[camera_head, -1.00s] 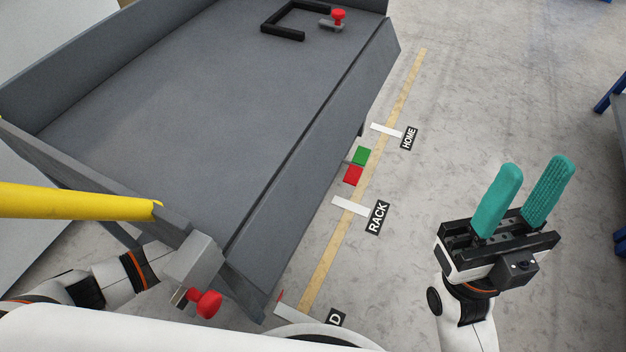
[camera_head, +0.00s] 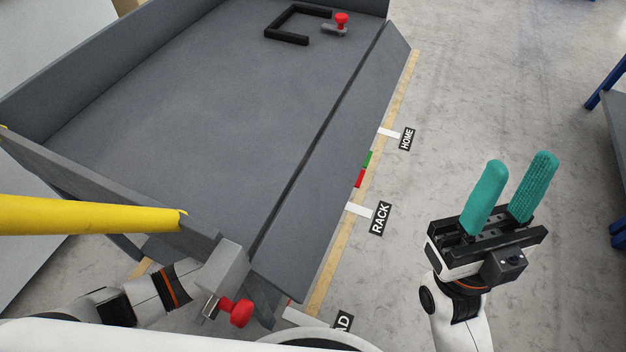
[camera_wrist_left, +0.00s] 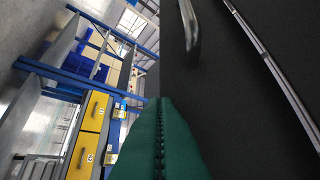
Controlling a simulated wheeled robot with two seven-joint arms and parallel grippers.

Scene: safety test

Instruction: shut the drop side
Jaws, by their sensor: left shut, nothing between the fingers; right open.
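The drop side (camera_head: 332,165) is the long grey panel along the right edge of the grey bed (camera_head: 180,110). It is folded outward, roughly level with the bed floor, with a dark gap along its hinge line. A grey latch block (camera_head: 228,266) with a red knob (camera_head: 238,312) sits at the near corner. My left gripper is hidden in the head view. In the left wrist view its green fingers (camera_wrist_left: 160,106) are shut and empty, close to a dark surface (camera_wrist_left: 240,110), probably the panel's outer face. My right gripper (camera_head: 513,170) is open and empty, right of the panel.
A yellow bar (camera_head: 90,215) crosses the near left. A black bracket (camera_head: 285,38) and a second red knob (camera_head: 341,19) are at the bed's far end. Floor labels RACK (camera_head: 380,218) and HOME (camera_head: 407,139) lie right of the panel. Open floor surrounds my right gripper.

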